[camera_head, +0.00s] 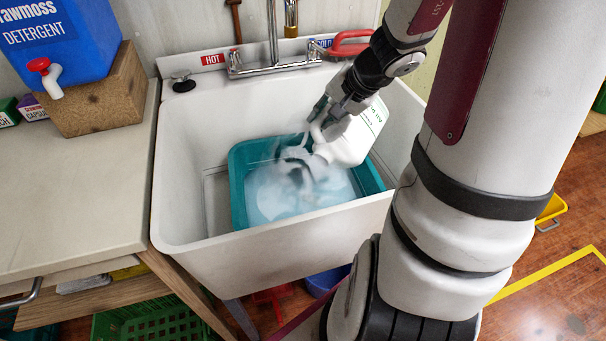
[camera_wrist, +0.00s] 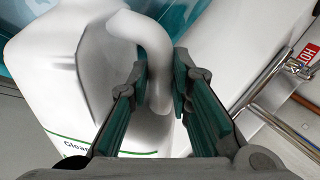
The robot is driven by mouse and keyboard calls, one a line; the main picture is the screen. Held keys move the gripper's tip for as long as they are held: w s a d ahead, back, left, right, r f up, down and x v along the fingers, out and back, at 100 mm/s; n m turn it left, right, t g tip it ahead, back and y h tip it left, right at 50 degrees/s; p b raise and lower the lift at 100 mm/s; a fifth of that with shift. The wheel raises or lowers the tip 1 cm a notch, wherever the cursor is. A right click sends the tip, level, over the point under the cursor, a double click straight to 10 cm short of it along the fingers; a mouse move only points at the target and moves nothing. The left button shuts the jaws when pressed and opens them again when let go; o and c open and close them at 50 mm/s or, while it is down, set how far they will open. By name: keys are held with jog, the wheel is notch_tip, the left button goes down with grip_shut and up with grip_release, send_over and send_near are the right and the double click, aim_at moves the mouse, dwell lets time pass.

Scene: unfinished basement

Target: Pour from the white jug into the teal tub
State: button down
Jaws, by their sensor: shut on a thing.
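The white jug (camera_head: 350,137) is tipped over the teal tub (camera_head: 238,190), its mouth end toward the lower left. My gripper (camera_head: 328,112) is shut on the jug's handle; the wrist view shows the fingers (camera_wrist: 165,95) on either side of the handle (camera_wrist: 152,50). The jug body (camera_wrist: 65,90) with green-lined label fills the left of that view. The teal tub sits inside the white sink. Pale, blurred liquid or foam (camera_head: 290,190) lies in the tub, with whitish streaks below the jug's mouth. The exact mouth is hard to make out.
The deep white sink (camera_head: 180,150) surrounds the tub. A faucet (camera_head: 272,62) and a red-handled object (camera_head: 345,45) are at its back rim. A counter (camera_head: 75,190) on the left bears a blue detergent container (camera_head: 60,45) on a wooden block (camera_head: 100,100).

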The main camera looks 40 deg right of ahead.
jog(key=shift+s+a+r+h+b, duration=0.2)
jog(key=shift+a+r+h+b, duration=0.2)
jog(key=shift+b, duration=0.95)
